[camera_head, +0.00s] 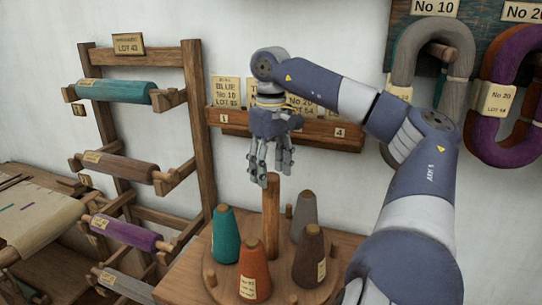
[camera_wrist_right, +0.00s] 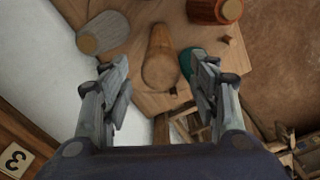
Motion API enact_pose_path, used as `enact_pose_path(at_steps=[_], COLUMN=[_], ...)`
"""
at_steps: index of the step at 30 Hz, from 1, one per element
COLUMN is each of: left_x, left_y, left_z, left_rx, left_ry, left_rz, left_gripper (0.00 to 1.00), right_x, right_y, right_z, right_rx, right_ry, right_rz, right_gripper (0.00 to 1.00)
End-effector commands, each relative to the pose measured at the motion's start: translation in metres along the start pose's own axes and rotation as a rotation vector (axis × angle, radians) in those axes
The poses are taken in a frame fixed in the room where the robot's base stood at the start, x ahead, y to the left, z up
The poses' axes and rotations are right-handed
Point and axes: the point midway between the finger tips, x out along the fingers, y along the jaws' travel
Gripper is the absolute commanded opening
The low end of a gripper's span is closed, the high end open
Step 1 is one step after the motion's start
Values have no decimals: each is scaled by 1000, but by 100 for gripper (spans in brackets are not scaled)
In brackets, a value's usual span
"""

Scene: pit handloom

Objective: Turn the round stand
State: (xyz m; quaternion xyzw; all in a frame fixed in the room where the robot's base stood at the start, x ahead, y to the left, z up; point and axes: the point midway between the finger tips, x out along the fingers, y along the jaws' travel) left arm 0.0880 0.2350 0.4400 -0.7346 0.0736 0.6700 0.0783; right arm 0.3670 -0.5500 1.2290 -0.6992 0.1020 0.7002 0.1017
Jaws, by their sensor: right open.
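The round stand (camera_head: 285,285) is a wooden disc with an upright wooden post (camera_head: 271,215) at its middle. Around the post stand cones of thread: teal (camera_head: 226,234), orange (camera_head: 255,270), dark brown (camera_head: 308,256) and grey (camera_head: 304,216). My right gripper (camera_head: 270,180) points down just above the post's top, its fingers apart and empty. In the right wrist view, the post (camera_wrist_right: 160,60) shows between the two open fingers (camera_wrist_right: 160,90), apart from both. My left gripper is not in view.
A wooden rack (camera_head: 198,130) with teal, brown, purple and grey rolls stands at left. A numbered wall shelf (camera_head: 335,132) with labels is behind my right gripper. Grey (camera_head: 435,50) and purple-orange (camera_head: 508,90) yarn hanks hang at right. A loom (camera_head: 35,225) is at far left.

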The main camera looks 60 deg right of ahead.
Motion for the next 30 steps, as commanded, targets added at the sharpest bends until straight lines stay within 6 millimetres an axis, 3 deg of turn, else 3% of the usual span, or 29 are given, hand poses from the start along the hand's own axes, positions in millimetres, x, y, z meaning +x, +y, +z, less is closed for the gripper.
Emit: enact_pose_path(at_steps=[9, 30], left_x=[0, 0], left_y=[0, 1], left_z=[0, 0], left_rx=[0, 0], left_ry=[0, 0], left_rz=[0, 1], left_gripper=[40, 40], right_x=[-31, -33], right_y=[0, 0], right_z=[0, 0], right_rx=[0, -1], right_ry=[-1, -1], right_rz=[1, 0], right_gripper=[55, 55])
